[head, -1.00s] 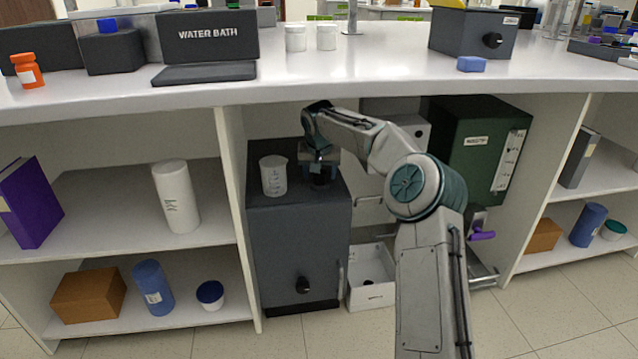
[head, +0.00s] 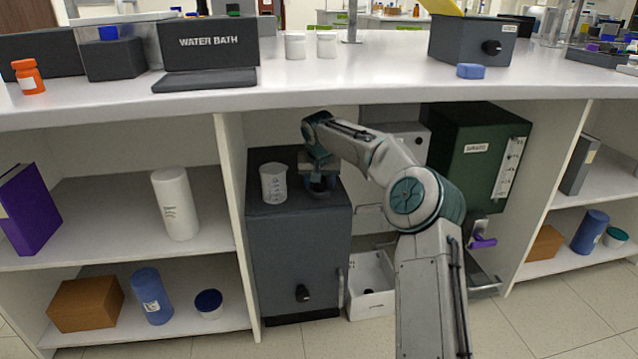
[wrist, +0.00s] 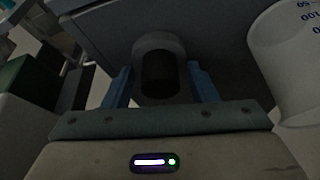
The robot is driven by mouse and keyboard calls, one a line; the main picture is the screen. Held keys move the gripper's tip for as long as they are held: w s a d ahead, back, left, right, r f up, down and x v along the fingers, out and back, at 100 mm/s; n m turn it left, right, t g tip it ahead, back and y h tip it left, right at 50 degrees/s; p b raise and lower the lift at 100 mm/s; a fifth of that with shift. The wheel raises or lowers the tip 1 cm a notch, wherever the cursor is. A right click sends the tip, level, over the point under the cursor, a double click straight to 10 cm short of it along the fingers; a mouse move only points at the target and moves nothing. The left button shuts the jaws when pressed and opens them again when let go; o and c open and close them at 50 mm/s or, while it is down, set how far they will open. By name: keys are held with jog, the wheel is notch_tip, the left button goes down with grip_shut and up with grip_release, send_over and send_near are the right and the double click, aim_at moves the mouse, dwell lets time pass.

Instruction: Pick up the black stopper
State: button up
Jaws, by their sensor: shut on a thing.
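The black stopper (wrist: 158,74) shows in the wrist view as a dark cylinder with a grey ring around its far end. It sits between the two blue fingers of my gripper (wrist: 162,88), which is shut on it. In the head view my gripper (head: 320,186) points down over the top of a dark grey cabinet (head: 298,250). The stopper is mostly hidden there by the fingers. I cannot tell whether the stopper touches the cabinet top or is slightly above it.
The white counter (head: 330,75) overhangs above. A green box (head: 480,150) is to the right, and a white open bin (head: 371,288) is on the floor.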

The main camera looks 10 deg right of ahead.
jog(key=shift+r+p, duration=0.5)
jog(key=shift+p, duration=0.05)
jog(key=shift+s+a+f, duration=0.1)
jog(key=shift+s+f, duration=0.05)
jog(key=shift+s, duration=0.25)
jog(key=s+a+p, duration=0.2)
jog(key=s+a, duration=0.1)
jog(key=s, duration=1.3)
jog(key=shift+s+a+p, duration=0.15)
jog(key=shift+s+p, duration=0.15)
jog(key=shift+s, duration=0.1)
jog(key=shift+f, duration=0.1)
